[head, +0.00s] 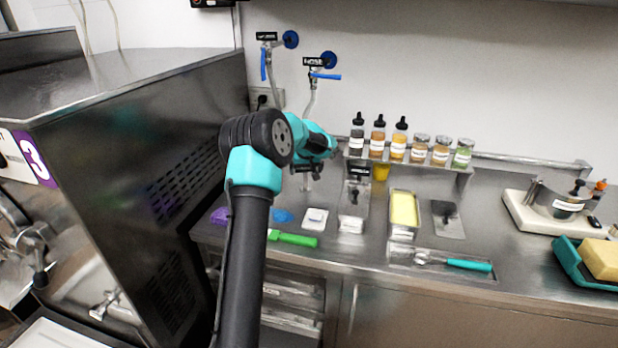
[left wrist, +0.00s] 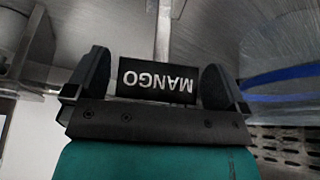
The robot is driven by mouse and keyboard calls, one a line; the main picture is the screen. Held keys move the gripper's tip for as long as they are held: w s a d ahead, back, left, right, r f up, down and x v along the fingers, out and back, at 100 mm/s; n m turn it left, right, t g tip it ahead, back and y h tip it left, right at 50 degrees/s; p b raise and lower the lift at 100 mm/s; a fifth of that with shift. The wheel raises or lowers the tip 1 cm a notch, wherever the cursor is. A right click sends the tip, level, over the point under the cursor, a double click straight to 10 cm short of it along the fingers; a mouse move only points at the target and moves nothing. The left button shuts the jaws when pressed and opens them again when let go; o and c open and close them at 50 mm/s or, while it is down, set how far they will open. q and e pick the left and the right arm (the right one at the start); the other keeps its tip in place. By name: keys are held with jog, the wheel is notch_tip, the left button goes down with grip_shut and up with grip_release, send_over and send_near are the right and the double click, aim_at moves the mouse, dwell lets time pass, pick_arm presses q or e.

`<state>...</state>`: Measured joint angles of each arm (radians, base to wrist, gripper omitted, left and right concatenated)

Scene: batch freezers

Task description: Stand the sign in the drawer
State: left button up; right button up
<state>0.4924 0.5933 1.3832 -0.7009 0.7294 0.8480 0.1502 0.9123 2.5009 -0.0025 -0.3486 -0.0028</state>
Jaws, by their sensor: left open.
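The black sign with white MANGO lettering (left wrist: 157,80) fills the gap between my left gripper's two fingers in the left wrist view. Its lettering is upside down there, and a pale metal stem (left wrist: 163,35) runs up from it in the picture. My left gripper (head: 317,163) is open above the back of the counter in the head view. Its own wrist hides most of the sign from the head camera. A thin pale stem (head: 307,182) shows below it; its foot is unclear. Steel drawers (head: 290,292) are under the counter, partly hidden by my arm. My right gripper is out of view.
A large freezer (head: 150,150) stands left. A bottle shelf (head: 410,163), another small black sign (head: 358,172), a yellow-filled pan (head: 403,227) and a green-handled tool (head: 293,238) are on the counter. Hoses with blue valves (head: 325,76) hang behind my gripper.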

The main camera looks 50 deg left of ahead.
aim_at(306, 170)
pick_arm(q)
jog(key=v, duration=0.4)
jog(key=shift+s+d+r, duration=0.1)
jog(key=shift+d+r, duration=0.05)
jog(key=s+d, duration=0.6)
jog(key=d, duration=0.3)
jog(key=shift+s+d, duration=0.25)
jog(key=shift+s, duration=0.15)
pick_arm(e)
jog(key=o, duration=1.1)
